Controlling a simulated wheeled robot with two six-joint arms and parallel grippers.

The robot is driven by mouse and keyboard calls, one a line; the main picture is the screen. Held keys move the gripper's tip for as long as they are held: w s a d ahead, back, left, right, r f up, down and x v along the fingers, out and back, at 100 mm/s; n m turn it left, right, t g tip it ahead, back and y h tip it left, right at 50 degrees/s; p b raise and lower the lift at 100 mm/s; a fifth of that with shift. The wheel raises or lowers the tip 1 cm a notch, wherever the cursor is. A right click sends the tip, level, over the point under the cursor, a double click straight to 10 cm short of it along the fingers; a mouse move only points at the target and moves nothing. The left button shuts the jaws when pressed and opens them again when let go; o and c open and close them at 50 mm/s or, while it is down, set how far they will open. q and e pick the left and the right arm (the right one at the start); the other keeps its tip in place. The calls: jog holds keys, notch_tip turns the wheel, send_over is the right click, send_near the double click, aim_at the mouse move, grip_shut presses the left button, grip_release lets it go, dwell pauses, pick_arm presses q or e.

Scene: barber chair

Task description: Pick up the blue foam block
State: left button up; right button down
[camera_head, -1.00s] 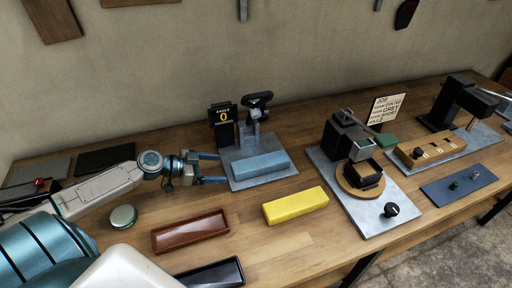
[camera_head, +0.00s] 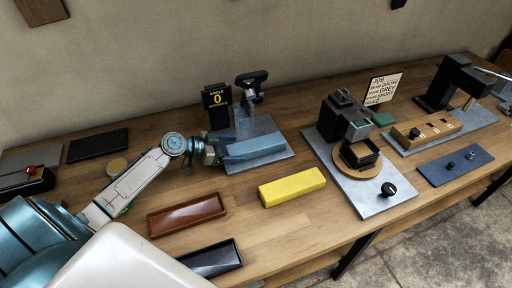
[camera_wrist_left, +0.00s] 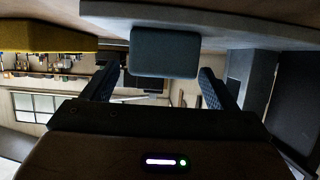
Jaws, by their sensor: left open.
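The blue foam block (camera_head: 256,148) lies on a grey metal plate (camera_head: 281,155) below the small black "ANGLE 0" sign (camera_head: 216,97). My left gripper (camera_head: 222,151) is open at the block's left end. In the left wrist view the block's end (camera_wrist_left: 164,50) shows ahead, between the two spread fingers (camera_wrist_left: 160,72). The fingers look to be on either side of this end; I cannot tell whether they touch it. My right gripper is not in view.
A yellow block (camera_head: 292,187), a brown tray (camera_head: 187,214) and a black tray (camera_head: 211,259) lie in front. A device with a round turntable (camera_head: 357,168) stands to the right. Bare wood lies around the yellow block.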

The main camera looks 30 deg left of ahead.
aim_at(256, 147)
pick_arm(q)
jog(key=shift+x, duration=1.1)
jog(key=shift+w+d+f, duration=0.1)
jog(key=shift+w+f, duration=0.1)
jog(key=shift+w, duration=0.1)
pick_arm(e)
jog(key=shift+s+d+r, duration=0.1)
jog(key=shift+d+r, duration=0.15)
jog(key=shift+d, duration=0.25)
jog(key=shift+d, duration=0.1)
pick_arm(q)
jog(key=c, duration=1.1)
jog(key=shift+c, duration=0.2)
jog(key=shift+r, duration=0.15)
